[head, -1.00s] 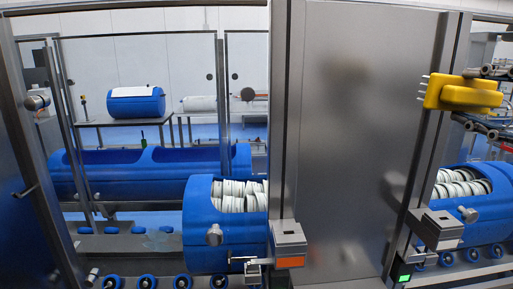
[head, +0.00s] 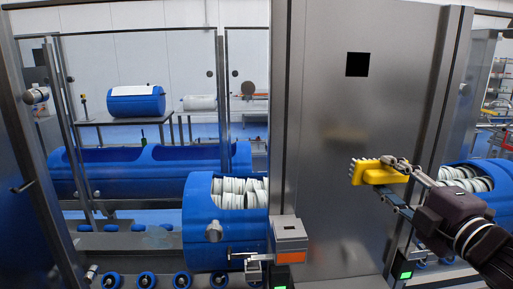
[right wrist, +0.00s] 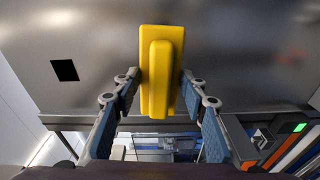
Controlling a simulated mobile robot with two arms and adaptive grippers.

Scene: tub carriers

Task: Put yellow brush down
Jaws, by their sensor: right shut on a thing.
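The yellow brush (head: 376,173) has a yellow block body with pale bristles at its left end. It is in front of the grey metal panel, right of centre in the head view. My right gripper (head: 406,172) is shut on the brush and holds it up in the air. In the right wrist view the brush (right wrist: 161,75) sits between the two fingers of my right gripper (right wrist: 160,92), with its grip towards the camera. Whether the brush touches the panel I cannot tell. My left gripper is not in view.
A tall grey metal panel (head: 345,100) with a black square (head: 357,64) stands behind the brush. A blue tub (head: 200,245) with white discs is left of it, another blue tub (head: 495,180) right. A box with an orange label (head: 291,257) juts out at the panel's lower left.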

